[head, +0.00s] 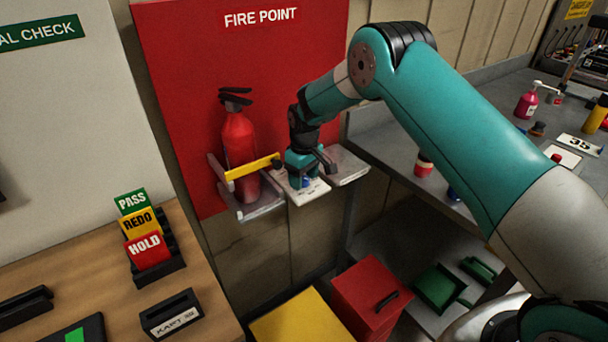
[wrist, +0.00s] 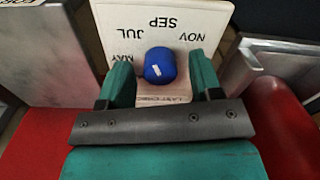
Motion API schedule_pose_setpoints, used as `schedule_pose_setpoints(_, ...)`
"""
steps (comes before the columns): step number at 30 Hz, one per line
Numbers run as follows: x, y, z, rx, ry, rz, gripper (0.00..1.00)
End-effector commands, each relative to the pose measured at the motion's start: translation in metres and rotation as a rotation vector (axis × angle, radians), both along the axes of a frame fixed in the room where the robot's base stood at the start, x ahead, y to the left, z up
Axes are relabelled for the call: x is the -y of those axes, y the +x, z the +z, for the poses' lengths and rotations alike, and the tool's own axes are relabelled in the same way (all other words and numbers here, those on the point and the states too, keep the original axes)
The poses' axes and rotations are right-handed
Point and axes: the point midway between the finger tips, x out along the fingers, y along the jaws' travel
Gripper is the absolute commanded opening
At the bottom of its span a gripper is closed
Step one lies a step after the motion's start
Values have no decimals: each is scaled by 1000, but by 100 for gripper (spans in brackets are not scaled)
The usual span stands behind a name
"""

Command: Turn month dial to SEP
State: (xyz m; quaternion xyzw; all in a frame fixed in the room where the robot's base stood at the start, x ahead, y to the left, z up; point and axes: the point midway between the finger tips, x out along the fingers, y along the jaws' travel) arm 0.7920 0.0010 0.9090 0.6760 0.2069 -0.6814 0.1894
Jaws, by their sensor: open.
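The month dial is a blue knob (wrist: 160,64) on a white plate (wrist: 165,18). The plate's lettering reads upside down in the wrist view, with SEP at the top, NOV to its right, and JUL and MAY to its left. A small white mark shows on the knob, left of its middle; which month it points to I cannot tell. My gripper (wrist: 162,78) is open, with one teal finger on each side of the knob. Whether the fingers touch it is unclear. In the head view my gripper (head: 305,170) hangs over the plate (head: 305,194), hiding most of the dial.
A red fire extinguisher (head: 238,140) stands on a bracket (head: 262,209) with a yellow bar (head: 252,169), close left of my gripper. A grey shelf (head: 346,166) is close on the right. A red panel (head: 180,60) stands behind. A red box (head: 365,290) stands below.

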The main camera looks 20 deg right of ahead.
Motion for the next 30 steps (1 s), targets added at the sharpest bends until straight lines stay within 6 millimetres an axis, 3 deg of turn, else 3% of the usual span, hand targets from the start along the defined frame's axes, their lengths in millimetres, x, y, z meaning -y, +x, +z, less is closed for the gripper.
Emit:
schedule_pose_setpoints(7,0,0,-1,1,1,0,59)
schedule_pose_setpoints(14,0,0,-1,0,0,-1,9)
schedule_pose_setpoints(20,0,0,-2,1,0,-53,10)
schedule_pose_setpoints(30,1,0,-1,0,0,-386,10)
